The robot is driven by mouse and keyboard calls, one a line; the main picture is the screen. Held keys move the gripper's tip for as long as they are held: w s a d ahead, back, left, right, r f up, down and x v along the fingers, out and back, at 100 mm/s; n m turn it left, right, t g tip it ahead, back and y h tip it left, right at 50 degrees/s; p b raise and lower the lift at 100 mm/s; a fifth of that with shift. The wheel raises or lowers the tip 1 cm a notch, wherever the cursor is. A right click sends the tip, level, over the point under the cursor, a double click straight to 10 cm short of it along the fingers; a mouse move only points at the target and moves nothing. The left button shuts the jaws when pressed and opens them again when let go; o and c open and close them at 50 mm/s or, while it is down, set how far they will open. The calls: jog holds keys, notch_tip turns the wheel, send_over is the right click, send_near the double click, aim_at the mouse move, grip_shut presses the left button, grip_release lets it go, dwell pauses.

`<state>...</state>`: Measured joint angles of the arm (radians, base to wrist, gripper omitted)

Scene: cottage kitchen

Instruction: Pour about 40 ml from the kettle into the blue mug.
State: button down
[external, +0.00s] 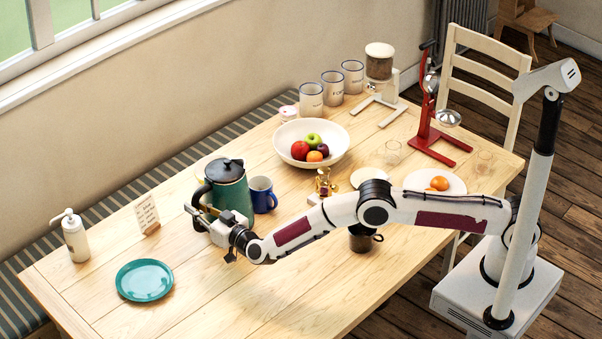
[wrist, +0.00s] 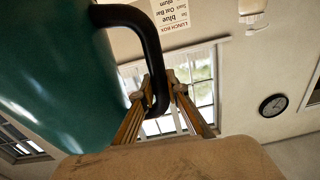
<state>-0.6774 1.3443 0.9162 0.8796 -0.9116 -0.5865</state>
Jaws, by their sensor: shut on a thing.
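The green kettle (external: 233,195) with a dark lid stands upright at the left middle of the table in the external view. Its green side (wrist: 60,75) fills the left of the wrist view. My gripper (wrist: 160,95) is shut on the kettle's black handle (wrist: 150,50), one finger on each side of it. In the external view my gripper (external: 203,214) is at the kettle's near left side. The blue mug (external: 262,194) stands just right of the kettle, partly hidden by it. I cannot see inside the mug, and cannot tell whether the kettle touches the table.
A teal plate (external: 144,280), a small card (external: 147,213) and a white pump bottle (external: 76,236) are on the left. A fruit bowl (external: 333,135) stands behind. A brass object (external: 324,182) and a dark mug (external: 361,240) are to the right.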

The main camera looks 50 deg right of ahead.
jog(key=shift+f, duration=0.3)
